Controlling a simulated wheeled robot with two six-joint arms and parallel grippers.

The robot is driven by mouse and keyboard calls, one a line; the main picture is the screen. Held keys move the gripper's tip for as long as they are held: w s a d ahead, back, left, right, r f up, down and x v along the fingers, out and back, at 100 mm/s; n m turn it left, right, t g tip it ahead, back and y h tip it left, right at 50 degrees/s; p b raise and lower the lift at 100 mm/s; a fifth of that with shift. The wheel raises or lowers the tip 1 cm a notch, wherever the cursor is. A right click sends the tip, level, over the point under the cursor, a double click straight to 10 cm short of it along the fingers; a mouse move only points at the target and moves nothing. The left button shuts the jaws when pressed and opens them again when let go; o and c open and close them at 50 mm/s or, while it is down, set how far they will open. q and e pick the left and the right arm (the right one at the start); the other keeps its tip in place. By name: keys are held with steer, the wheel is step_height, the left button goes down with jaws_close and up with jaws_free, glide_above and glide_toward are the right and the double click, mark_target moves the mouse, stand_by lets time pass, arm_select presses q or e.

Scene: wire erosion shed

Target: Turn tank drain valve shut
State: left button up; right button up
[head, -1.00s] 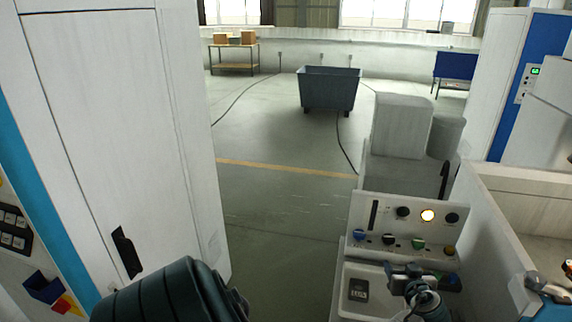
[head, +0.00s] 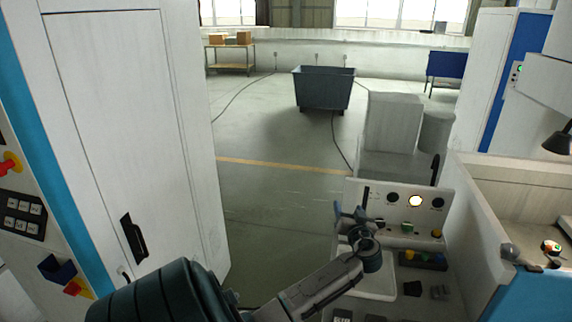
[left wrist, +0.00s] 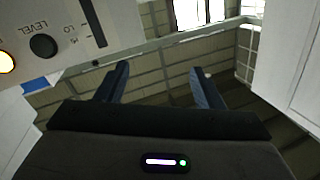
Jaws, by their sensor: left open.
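No label shows which one is the tank drain valve. A blue piece (left wrist: 40,83) shows by the panel's edge, left of the fingers. My right gripper is out of view.
A pale tray (head: 378,282) lies below the panel. A tall white cabinet (head: 130,120) stands at the left. A grey bin (head: 323,88) stands on open floor behind.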

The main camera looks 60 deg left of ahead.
arm_select(q)
steer(key=s+a+f+m+h, duration=0.25)
steer(key=a+f+m, duration=0.35)
steer(key=a+f, duration=0.45)
steer(key=s+a+f+m+g+h, duration=0.1)
steer(key=s+f, duration=0.5)
steer(key=f, duration=0.3)
steer(key=s+a+f+m+g+h, duration=0.1)
steer(key=s+a+f+m+h, duration=0.1)
steer(key=s+f, duration=0.4)
steer(key=shift+f+m, duration=0.3)
steer(key=shift+f, duration=2)
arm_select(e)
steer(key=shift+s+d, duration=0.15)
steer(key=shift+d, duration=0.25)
arm_select(q)
steer(key=shift+s, duration=0.1)
